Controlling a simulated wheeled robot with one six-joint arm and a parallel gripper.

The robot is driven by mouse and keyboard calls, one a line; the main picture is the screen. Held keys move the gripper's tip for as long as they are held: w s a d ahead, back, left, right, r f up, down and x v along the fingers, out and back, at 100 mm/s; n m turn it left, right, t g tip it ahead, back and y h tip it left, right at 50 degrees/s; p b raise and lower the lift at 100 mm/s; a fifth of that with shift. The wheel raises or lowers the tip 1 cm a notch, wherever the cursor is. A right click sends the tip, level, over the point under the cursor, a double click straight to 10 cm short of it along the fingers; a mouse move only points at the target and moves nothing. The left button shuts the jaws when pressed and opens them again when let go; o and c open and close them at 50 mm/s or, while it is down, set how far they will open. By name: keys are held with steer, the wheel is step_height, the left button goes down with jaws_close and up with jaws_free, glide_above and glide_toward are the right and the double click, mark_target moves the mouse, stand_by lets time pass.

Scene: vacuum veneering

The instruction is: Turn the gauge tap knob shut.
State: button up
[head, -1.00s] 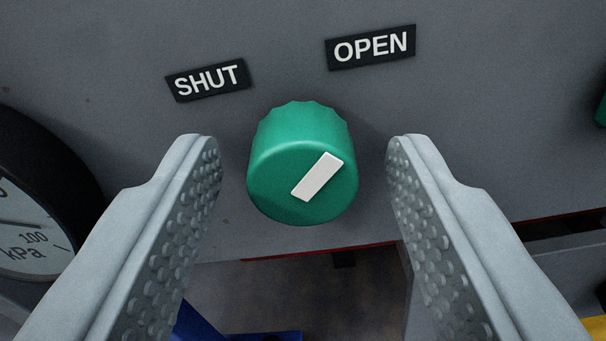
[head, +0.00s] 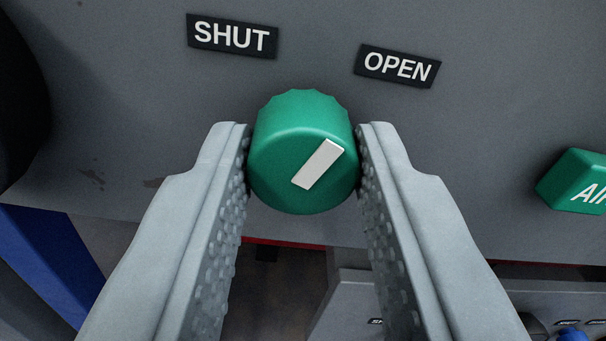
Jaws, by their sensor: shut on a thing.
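The gauge tap knob (head: 285,165) is a green fluted knob on a grey panel, in the middle of the head view. Its white pointer bar (head: 318,164) slants up to the right, toward the OPEN label (head: 397,67) and away from the SHUT label (head: 232,36). My gripper (head: 303,165) is shut on the knob, one finger against its left side and one against its right.
The grey panel (head: 120,110) fills the back. A green block with partly cut-off white lettering (head: 575,182) sticks out at the right. A dark round rim (head: 18,100) is at the left edge, a blue part (head: 45,255) below it. A grey unit with small labels lies lower right.

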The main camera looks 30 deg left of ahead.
steer(key=n, duration=1.3)
steer(key=shift+n, duration=0.3)
stand_by(0.4)
steer(key=o, duration=1)
steer(key=shift+c, duration=0.2)
steer(key=v, duration=1.7)
steer(key=shift+s, duration=0.2)
steer(key=shift+s+d, duration=0.1)
